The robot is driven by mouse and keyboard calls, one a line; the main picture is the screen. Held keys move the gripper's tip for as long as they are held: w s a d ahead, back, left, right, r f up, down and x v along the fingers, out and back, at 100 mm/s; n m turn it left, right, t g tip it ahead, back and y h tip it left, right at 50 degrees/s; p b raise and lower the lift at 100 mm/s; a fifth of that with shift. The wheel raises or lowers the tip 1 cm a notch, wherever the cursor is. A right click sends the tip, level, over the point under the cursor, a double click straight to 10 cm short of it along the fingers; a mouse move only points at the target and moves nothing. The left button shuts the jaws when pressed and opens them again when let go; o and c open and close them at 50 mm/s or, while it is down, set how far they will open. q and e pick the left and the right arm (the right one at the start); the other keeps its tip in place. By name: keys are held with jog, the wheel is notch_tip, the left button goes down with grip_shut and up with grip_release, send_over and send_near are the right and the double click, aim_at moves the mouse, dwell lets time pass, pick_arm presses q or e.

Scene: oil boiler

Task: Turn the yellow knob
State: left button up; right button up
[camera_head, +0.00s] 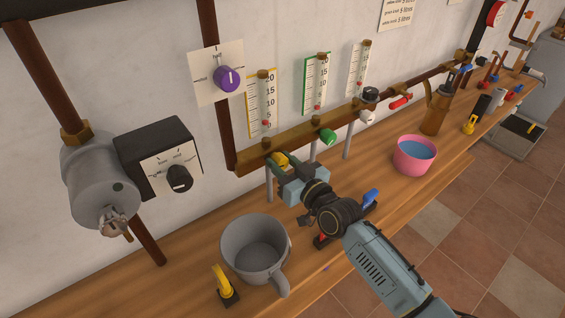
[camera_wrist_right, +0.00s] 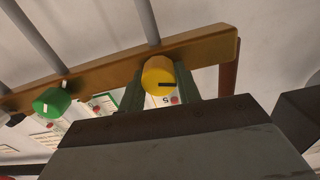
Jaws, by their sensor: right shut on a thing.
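The yellow knob (camera_wrist_right: 158,76) sits on the brown pipe rail, between the two fingers of my right gripper (camera_wrist_right: 160,92) in the right wrist view. A dark mark shows on its face. In the head view the yellow knob (camera_head: 281,160) is partly hidden by my right gripper (camera_head: 284,168), which is shut on it. The knob is under the yellow-framed gauge (camera_head: 262,103). My left gripper is not in view.
A green knob (camera_head: 328,136) and a white knob (camera_head: 367,116) lie along the rail (camera_head: 250,158) to the right. A grey mug (camera_head: 256,250), a pink bowl (camera_head: 414,155) and a brass can (camera_head: 436,108) stand on the wooden bench. A purple dial (camera_head: 227,78) is on the wall.

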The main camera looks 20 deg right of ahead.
jog(key=shift+r+m+p, duration=0.1)
jog(key=shift+m+p, duration=0.35)
jog(key=shift+m, duration=0.15)
jog(key=shift+c, duration=0.2)
jog(key=shift+m+p, duration=0.4)
jog(key=shift+m, duration=0.8)
jog(key=o, duration=1)
jog(key=shift+c, duration=0.2)
jog(key=v, duration=1.3)
jog(key=shift+s, duration=0.2)
